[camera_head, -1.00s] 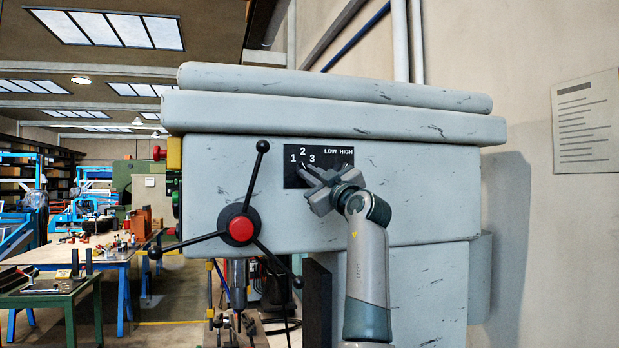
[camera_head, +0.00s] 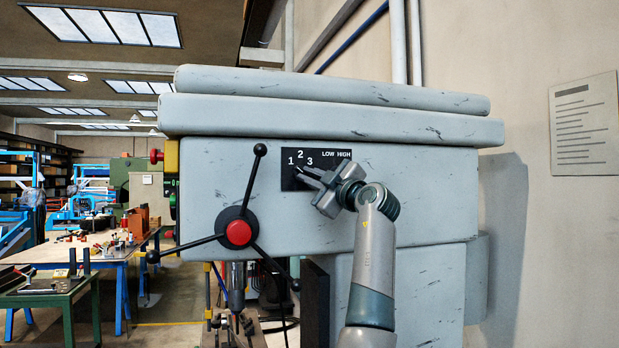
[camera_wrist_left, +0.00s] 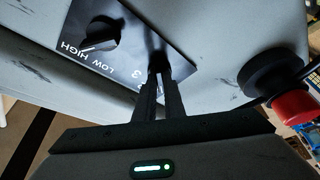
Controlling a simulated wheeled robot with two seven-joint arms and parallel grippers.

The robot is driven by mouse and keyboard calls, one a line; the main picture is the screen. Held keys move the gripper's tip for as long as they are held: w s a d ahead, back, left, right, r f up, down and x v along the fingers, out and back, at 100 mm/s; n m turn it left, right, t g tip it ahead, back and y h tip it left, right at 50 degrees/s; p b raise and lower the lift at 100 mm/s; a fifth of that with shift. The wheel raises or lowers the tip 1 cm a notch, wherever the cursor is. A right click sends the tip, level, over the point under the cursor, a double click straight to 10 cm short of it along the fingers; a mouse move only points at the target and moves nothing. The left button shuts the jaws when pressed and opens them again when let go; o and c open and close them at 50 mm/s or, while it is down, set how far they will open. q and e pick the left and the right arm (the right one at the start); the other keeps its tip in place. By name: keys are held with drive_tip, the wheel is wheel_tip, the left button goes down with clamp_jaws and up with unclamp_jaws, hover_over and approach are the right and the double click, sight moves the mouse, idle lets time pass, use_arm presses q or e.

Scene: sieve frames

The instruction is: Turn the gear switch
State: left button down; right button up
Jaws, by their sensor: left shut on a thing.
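The gear switch (camera_head: 298,171) is a dark knob below the numbers 1, 2 and 3 on a black panel (camera_head: 288,183) on the grey machine's front. In the left wrist view, the switch (camera_wrist_left: 156,42) is mostly hidden by the fingers. My left gripper (camera_head: 304,174) comes to it from the right, its fingers close together and shut on the knob. Its two dark fingers (camera_wrist_left: 158,76) also show in the left wrist view. The exact setting of the switch cannot be read. My right gripper is not in view.
A LOW/HIGH knob (camera_wrist_left: 101,33) sits beside the gear switch on the panel. A three-armed handle with a red hub (camera_head: 238,232) stands out to the lower left. Workbenches (camera_head: 98,252) are at the far left. A paper notice (camera_head: 584,125) hangs on the right wall.

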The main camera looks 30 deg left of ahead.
use_arm(q)
drive_tip(key=c, duration=1.8)
unclamp_jaws()
drive_tip(key=shift+c, duration=0.2)
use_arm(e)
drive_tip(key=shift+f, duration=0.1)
